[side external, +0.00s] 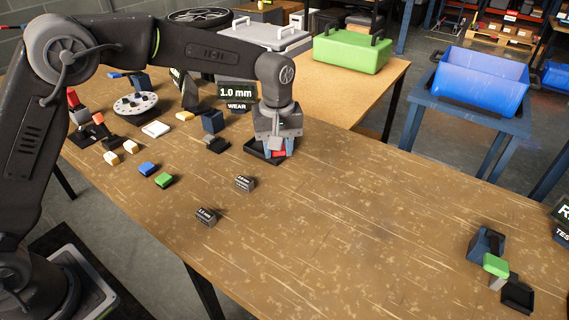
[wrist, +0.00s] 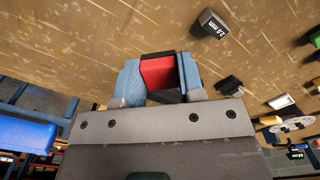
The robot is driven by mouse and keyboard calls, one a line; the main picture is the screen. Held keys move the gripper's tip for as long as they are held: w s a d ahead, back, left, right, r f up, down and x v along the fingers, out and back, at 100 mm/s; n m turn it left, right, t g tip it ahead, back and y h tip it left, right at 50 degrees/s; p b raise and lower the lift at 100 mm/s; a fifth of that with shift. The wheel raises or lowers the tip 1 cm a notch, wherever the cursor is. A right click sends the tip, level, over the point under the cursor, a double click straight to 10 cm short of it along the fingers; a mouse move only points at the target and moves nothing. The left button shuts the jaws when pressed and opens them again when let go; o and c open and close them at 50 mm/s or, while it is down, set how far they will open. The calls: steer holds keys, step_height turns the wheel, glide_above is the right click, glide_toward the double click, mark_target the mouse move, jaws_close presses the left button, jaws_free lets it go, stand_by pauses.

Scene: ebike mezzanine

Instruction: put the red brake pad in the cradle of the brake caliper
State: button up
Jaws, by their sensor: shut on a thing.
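My gripper (side external: 278,152) is low over the table with its blue fingertips shut on the red brake pad (side external: 279,154). In the wrist view the red pad (wrist: 158,74) sits between both fingertips (wrist: 160,80). A shallow black tray-like piece (side external: 254,148) lies directly under and around the pad; whether the pad touches it is hidden. A dark blue block (side external: 212,121) with a black piece (side external: 216,145) stands just left of my gripper. A similar dark blue block (side external: 484,243) stands far right. I cannot tell which of these is the brake caliper.
A green pad (side external: 496,264) on a grey post and a black tray (side external: 517,296) are at far right. The table's middle right is clear.

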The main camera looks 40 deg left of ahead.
steer(key=shift+a+r, duration=0.1)
steer(key=shift+a, duration=0.5)
steer(key=s+a+f+m, duration=0.2)
steer(key=a, duration=0.2)
steer(key=s+a+f+m, duration=0.2)
steer(key=a+m, duration=0.1)
steer(key=a, duration=0.2)
steer(key=s+a+f+m, duration=0.2)
steer(key=a+m, duration=0.1)
steer(key=a, duration=0.1)
steer(key=shift+s+a, duration=0.15)
steer(key=shift+s, duration=0.05)
steer(key=shift+s+a+f+m, duration=0.25)
steer(key=shift+a+m, duration=0.2)
steer(key=shift+m, duration=0.15)
steer(key=w+a+r+m, duration=0.85)
steer(key=w+m, duration=0.25)
steer(key=m, duration=0.7)
glide_above(257, 147)
step_height(257, 147, down, 7)
steer(key=shift+a+r, duration=0.1)
steer(key=shift+f, duration=2.05)
